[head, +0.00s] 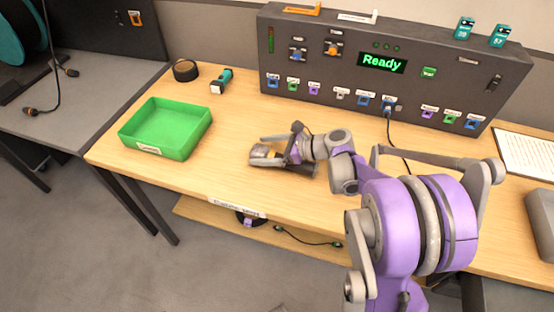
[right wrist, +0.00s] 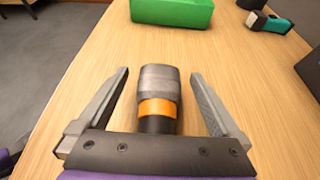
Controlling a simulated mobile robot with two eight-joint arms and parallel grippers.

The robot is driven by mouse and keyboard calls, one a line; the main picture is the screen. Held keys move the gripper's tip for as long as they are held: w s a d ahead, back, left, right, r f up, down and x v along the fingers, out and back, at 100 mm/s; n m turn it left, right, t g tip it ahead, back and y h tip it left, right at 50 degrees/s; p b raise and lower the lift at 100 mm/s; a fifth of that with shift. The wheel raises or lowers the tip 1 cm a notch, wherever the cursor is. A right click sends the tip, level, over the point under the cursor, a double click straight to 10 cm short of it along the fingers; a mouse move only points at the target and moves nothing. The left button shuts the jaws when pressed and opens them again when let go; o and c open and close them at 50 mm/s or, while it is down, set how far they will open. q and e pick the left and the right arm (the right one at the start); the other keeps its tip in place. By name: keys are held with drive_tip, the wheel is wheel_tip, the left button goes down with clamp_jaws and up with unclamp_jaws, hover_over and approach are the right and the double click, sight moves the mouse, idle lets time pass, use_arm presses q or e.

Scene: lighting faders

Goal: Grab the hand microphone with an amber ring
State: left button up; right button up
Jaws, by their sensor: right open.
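The hand microphone with an amber ring (right wrist: 158,107) lies on the table between the open fingers of my right gripper (right wrist: 158,100) in the right wrist view. It has a dark grey head, an amber band and a black body. Its rear part is hidden behind the gripper's palm. There is a gap between it and each finger. In the head view the microphone (head: 262,152) shows only in small part among the fingers of my right gripper (head: 268,150). My left gripper is not in view.
A green tray (head: 190,140) stands to the left on the wooden table (head: 230,185). A teal-ended device (head: 221,81) and a black ring-shaped roll (head: 186,70) lie behind it. A dark control panel (head: 450,85) reading "Ready" stands along the back. The table's front left is clear.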

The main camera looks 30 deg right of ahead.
drive_tip(key=shift+c, duration=0.3)
clamp_jaws()
idle(0.3)
drive_tip(key=shift+r, duration=0.1)
